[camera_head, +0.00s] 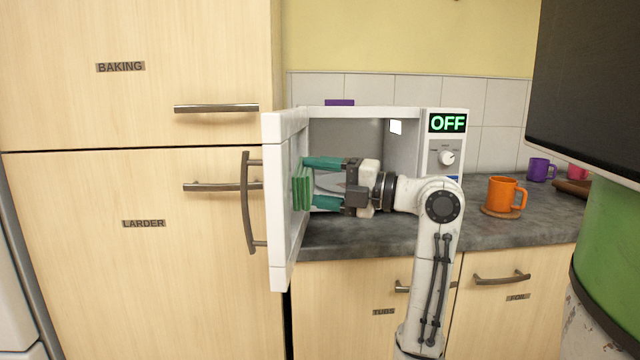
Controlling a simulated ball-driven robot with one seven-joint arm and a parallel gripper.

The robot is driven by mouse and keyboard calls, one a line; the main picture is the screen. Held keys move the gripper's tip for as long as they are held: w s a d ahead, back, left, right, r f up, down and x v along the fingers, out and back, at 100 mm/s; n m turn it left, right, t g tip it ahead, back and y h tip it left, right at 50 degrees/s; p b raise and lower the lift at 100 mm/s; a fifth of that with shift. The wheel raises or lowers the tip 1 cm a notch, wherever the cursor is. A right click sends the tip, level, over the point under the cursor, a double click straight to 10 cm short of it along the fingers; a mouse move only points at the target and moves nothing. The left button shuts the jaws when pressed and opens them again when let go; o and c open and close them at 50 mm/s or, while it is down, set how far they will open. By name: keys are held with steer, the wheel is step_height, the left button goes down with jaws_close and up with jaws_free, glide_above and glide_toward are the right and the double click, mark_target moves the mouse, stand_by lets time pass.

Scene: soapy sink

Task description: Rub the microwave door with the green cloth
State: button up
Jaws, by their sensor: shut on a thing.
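The white microwave (456,110) stands on the worktop with its display reading OFF. Its door (279,277) is swung open to the left, seen nearly edge-on, with a dark curved handle (247,205) on the outer side. The green cloth (302,187) is a folded block at the inner face of the door. My gripper (306,184) points left, with its teal fingers shut on the cloth. The cloth appears to be at the door's inner face, but I cannot tell how firmly it touches. The arm hides part of the microwave's inside.
An orange mug (503,194) stands on a coaster on the grey worktop (470,236), right of the microwave. A purple mug (541,169) is farther back. A tall larder cupboard (130,270) is behind the door on the left. A dark screen (590,80) fills the upper right.

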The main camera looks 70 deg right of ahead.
mark_target(311, 188)
steer(key=shift+s+a+b, duration=0.15)
steer(key=shift+a+b, duration=0.35)
steer(key=shift+a, duration=1.35)
steer(key=s+d, duration=0.1)
steer(key=s, duration=0.5)
steer(key=shift+d+b, duration=0.35)
steer(key=shift+b, duration=0.1)
steer(key=shift+s+d+b, duration=0.15)
steer(key=shift+s+d, duration=0.05)
steer(key=shift+s, duration=0.55)
steer(key=shift+s+d+b, duration=0.15)
steer(key=shift+s, duration=0.55)
